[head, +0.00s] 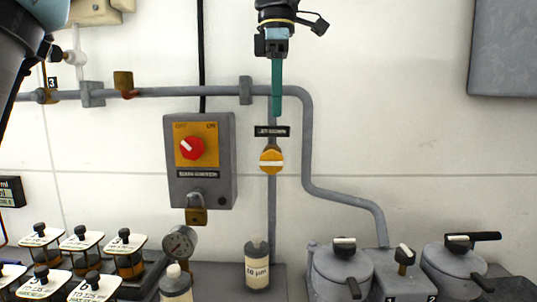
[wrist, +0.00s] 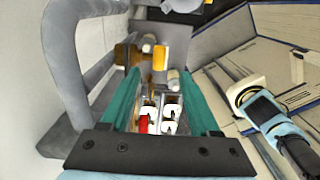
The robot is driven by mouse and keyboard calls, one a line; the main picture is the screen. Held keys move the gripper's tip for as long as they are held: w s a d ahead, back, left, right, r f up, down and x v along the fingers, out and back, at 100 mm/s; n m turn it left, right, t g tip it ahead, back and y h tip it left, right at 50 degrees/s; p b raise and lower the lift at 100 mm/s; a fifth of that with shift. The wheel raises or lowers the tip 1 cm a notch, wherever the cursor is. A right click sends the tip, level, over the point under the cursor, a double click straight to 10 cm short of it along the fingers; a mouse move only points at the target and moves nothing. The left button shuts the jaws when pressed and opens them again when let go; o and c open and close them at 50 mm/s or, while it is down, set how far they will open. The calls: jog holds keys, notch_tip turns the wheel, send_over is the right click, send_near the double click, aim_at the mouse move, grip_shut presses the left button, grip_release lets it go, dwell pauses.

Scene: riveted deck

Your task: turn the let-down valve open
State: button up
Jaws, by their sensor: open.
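The let-down valve (head: 271,160) is a round yellow knob with a white bar lying level across it, on a vertical grey pipe. A dark label plate (head: 271,131) is above it. My gripper (head: 277,110) hangs above the label, teal fingers pointing down, apart from the knob. One finger hides most of the other in the head view. In the wrist view my gripper (wrist: 160,75) is open and empty. A yellow piece (wrist: 159,61), seemingly the knob edge-on, shows beyond and between the fingertips, with brass beside it.
A grey box with a red rotary switch (head: 192,148) and a padlock (head: 196,214) is left of the valve. A bottle (head: 257,265) stands below it. A bent grey pipe (head: 308,150) runs close on the right. Lidded pots (head: 342,270) stand lower right.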

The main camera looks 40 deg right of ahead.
aim_at(276, 151)
notch_tip(276, 151, down, 10)
jog(key=shift+f, duration=0.2)
dwell(0.3)
grip_shut()
dwell(0.4)
